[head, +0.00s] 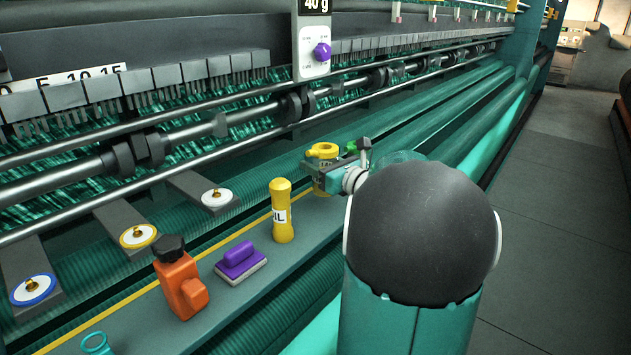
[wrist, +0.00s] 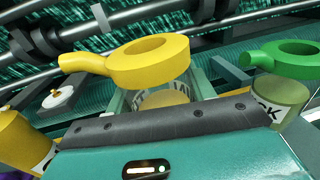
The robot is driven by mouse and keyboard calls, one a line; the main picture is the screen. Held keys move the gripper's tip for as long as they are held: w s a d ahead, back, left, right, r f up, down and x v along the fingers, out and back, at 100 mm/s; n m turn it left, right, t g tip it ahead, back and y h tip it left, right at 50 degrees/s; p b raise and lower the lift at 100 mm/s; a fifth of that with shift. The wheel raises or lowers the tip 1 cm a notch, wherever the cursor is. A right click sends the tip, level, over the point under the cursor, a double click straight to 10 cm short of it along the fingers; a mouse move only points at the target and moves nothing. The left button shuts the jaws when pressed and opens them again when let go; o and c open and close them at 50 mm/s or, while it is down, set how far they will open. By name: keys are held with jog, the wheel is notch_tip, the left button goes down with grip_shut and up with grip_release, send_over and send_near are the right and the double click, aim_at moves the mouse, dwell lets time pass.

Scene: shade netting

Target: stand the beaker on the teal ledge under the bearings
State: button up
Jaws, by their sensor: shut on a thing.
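The beaker (head: 323,151) has a thick yellow ring top with a stub to one side and a pale, lettered body below. My gripper (head: 324,176) is shut around that body. In the wrist view, the beaker's yellow top (wrist: 150,62) stands above my gripper (wrist: 160,97), roughly upright, with its lower body hidden by the jaws. I cannot tell whether its base touches anything. A long, flat dark-teal ledge (head: 225,300) with a yellow line runs below the machine's shafts and bearings (head: 297,104).
On the ledge stand a yellow bottle (head: 282,212), a purple-handled block (head: 240,260), an orange bottle (head: 180,285) and a teal ring-topped item (head: 97,343). A green-topped vessel (wrist: 282,62) is close right of the beaker. Grey arms with round discs (head: 217,197) project behind.

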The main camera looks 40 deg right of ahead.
jog(key=shift+d+f, duration=0.15)
jog(key=shift+f, duration=1.65)
jog(key=shift+f, duration=0.1)
jog(key=o, duration=1.1)
jog(key=s, duration=0.8)
jog(key=s+a, duration=0.1)
jog(key=s, duration=0.3)
